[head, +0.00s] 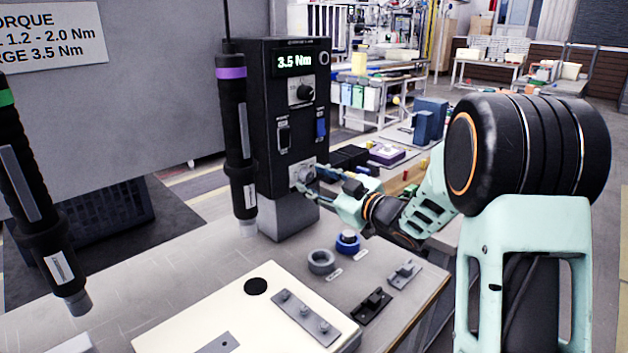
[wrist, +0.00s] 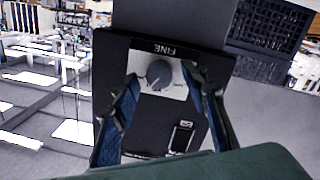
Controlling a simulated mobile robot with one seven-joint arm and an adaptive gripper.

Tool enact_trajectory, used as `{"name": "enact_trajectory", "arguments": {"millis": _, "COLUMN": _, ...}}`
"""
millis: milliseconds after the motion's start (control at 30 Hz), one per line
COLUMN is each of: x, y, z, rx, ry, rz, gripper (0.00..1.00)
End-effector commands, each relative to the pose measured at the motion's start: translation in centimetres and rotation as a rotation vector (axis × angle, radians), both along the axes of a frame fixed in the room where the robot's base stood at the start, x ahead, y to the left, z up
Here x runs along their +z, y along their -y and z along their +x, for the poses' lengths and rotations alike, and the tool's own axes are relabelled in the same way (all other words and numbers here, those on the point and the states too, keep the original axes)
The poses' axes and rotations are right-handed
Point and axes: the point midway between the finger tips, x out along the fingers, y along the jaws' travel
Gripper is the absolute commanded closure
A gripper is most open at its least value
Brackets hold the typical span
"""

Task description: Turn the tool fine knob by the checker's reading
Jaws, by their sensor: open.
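A black box (head: 291,120) with a lit display (head: 295,62) reading 3.5 Nm stands on a grey pedestal. Its upper face has a black knob (head: 305,91). The fine knob (wrist: 159,75) is a round grey dial on a light plate, under an upside-down FINE label in the wrist view. In the head view its plate (head: 301,170) is low on the box, partly hidden by my fingers. My gripper (head: 308,181) is open, with blue-padded fingers left and right of the knob in the wrist view. I cannot tell whether they touch it.
A purple-banded screwdriver (head: 236,130) hangs close left of the box; a green-banded one (head: 30,190) hangs further left. A sign (head: 52,33) lists torque values. Rings (head: 321,262), small fixtures and a cream board (head: 190,318) lie on the bench in front.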

Motion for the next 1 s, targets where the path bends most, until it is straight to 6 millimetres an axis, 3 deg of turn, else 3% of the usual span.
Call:
{"name": "enact_trajectory", "arguments": {"millis": 500, "x": 0.5, "y": 6.5, "z": -7.3, "rx": -0.004, "ry": 0.0, "rz": 0.0, "gripper": 0.59}}
{"name": "enact_trajectory", "arguments": {"millis": 700, "x": 0.5, "y": 7.5, "z": -8.5, "rx": -0.002, "ry": 0.0, "rz": 0.0, "gripper": 0.59}}
{"name": "enact_trajectory", "arguments": {"millis": 1000, "x": 0.5, "y": 7.6, "z": -8.7, "rx": -0.001, "ry": 0.0, "rz": 0.0, "gripper": 0.59}}
